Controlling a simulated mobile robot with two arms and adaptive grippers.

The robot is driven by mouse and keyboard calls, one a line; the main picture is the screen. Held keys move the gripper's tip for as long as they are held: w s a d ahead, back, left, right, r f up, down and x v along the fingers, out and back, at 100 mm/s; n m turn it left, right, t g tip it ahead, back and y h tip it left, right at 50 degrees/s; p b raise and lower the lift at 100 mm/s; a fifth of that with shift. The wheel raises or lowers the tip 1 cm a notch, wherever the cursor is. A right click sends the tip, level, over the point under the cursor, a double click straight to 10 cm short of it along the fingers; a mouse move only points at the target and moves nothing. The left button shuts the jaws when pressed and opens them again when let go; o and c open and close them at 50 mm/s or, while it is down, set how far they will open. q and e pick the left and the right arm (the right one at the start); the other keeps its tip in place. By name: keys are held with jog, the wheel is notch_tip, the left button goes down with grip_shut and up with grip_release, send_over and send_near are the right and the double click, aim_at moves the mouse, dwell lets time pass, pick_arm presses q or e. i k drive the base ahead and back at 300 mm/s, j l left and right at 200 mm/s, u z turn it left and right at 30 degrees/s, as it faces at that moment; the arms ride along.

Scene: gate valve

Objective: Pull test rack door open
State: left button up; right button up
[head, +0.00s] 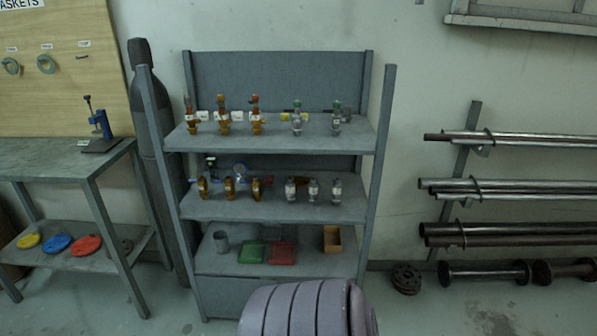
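A grey metal rack (270,210) stands against the wall in the middle of the head view. Its three shelves face me with an open front. I cannot make out a door or a handle on it; a flat grey panel (215,297) shows below the lowest shelf, partly hidden at the right. The top shelf (290,143) holds several brass and silver valves with tags. Neither of my grippers is in view.
A workbench (62,157) with a blue press (100,125) stands at left. A dark gas cylinder (150,110) stands by the rack's left side. A pipe rack (468,150) is at right. Dark flanges (405,279) lie on the floor. Open floor shows at bottom right.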

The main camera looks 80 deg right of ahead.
aim_at(221, 296)
jog(key=z, duration=2.1)
